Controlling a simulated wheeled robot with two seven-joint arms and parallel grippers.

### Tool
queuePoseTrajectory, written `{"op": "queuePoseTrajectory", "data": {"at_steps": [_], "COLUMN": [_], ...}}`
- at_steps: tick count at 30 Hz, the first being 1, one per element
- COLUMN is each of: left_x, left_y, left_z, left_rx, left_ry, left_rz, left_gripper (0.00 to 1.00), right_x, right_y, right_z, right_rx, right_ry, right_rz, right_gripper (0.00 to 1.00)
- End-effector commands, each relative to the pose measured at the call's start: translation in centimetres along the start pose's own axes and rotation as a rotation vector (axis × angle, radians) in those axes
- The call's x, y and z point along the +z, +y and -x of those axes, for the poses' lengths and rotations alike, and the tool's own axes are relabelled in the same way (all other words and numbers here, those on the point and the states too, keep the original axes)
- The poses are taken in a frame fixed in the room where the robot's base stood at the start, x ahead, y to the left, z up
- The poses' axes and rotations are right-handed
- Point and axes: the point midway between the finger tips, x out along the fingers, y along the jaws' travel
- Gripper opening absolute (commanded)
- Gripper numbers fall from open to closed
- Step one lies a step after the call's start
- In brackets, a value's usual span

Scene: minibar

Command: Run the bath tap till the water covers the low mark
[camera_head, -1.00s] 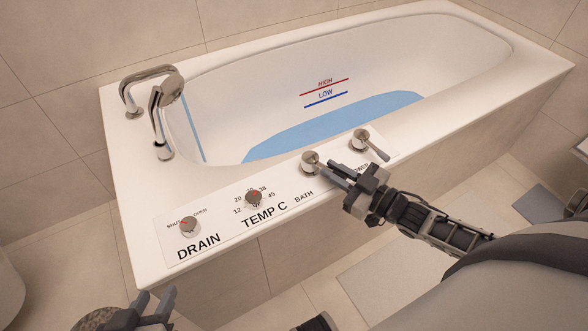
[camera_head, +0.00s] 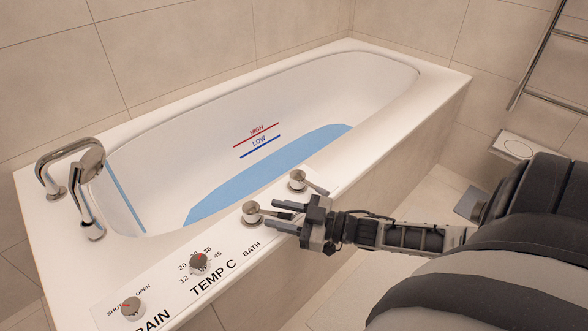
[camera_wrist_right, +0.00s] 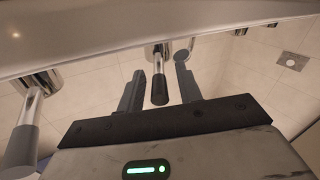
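The bathtub (camera_head: 60,205) holds blue water (camera_head: 262,172), its far edge just below the blue LOW line (camera_head: 260,147) on the inner wall. A thin blue stream (camera_head: 126,198) falls at the spout (camera_head: 88,205) end. The BATH tap (camera_head: 252,213) is a chrome knob with a lever. My right gripper (camera_head: 282,214) is at this lever. In the right wrist view the dark lever grip (camera_wrist_right: 159,89) lies between the two spread fingers (camera_wrist_right: 160,85), with gaps on both sides. My left gripper is out of view.
A second lever tap (camera_head: 298,180) stands just beyond the BATH tap. The TEMP C dial (camera_head: 200,263) and DRAIN dial (camera_head: 133,307) are on the same panel. The red HIGH line (camera_head: 256,135) is above LOW. A towel rail (camera_head: 545,95) is at the right.

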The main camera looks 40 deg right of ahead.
Motion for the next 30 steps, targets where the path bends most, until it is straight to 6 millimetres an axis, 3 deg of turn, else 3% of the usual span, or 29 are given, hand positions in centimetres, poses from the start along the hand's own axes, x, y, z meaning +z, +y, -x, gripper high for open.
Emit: {"op": "queuePoseTrajectory", "data": {"at_steps": [5,8,21,30], "left_x": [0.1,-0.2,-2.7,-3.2], "left_y": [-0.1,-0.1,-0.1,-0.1], "left_z": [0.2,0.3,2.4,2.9], "left_rx": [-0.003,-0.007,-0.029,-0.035], "left_ry": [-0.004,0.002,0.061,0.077], "left_rz": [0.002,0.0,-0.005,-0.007], "left_gripper": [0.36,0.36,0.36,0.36], "right_x": [-0.1,0.0,0.0,0.0], "right_y": [0.0,0.0,0.0,0.0], "right_z": [0.5,1.7,11.9,15.7], "right_rx": [0.001,0.001,0.0,0.001], "right_ry": [0.0,-0.003,-0.007,-0.002], "right_rz": [0.0,-0.001,-0.001,0.0], "right_gripper": [0.35,0.35,0.35,0.35]}}
